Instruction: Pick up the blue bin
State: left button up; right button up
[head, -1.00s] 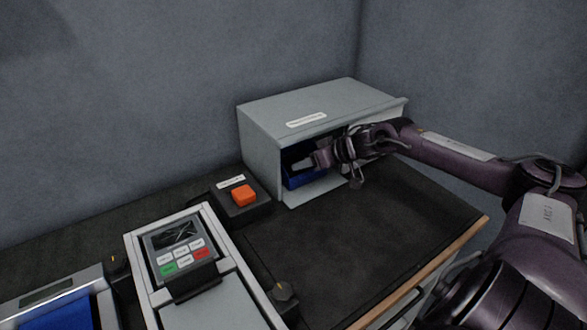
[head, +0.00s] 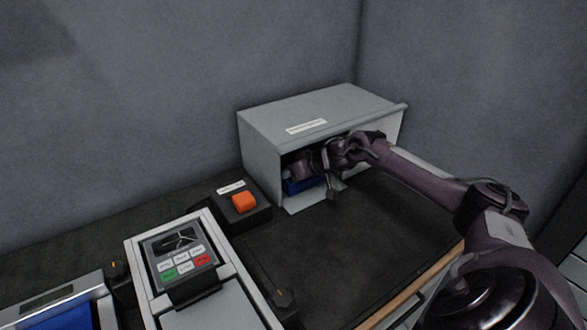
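The blue bin (head: 305,185) sits inside the open-fronted grey box (head: 312,110), at the left of its opening. Only its lower front shows; my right gripper (head: 292,172) covers the rest. The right arm comes in from the right and reaches into the opening, with the gripper over the bin. The fingers are in the shade and partly hidden, so I cannot tell whether they are open, shut or touching the bin. My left gripper is not in view.
A black block with an orange button (head: 244,202) stands left of the box. A keypad panel (head: 181,253) is at the lower left, with a blue-faced unit (head: 68,318) beyond it. The dark worktop (head: 345,240) before the box is clear up to its wooden edge.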

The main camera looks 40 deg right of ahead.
grip_shut()
jog(key=shift+s, duration=0.1)
jog(key=shift+s+r, duration=0.1)
jog(key=shift+s, duration=0.05)
dwell(0.4)
jog(key=shift+s+r, duration=0.4)
jog(key=shift+s, duration=0.05)
jog(key=shift+s+a+r, duration=0.15)
jog(key=shift+s+r, duration=0.2)
jog(key=shift+s, duration=0.35)
jog(key=shift+s+a+r, duration=0.1)
jog(key=shift+s+r, duration=0.2)
jog(key=shift+s, duration=0.4)
jog(key=shift+p+v, duration=0.5)
jog(key=shift+v, duration=0.45)
jog(key=s+a+r+p, duration=0.2)
jog(key=s+r+p, duration=0.3)
jog(key=s+p, duration=0.3)
jog(key=shift+p, duration=0.6)
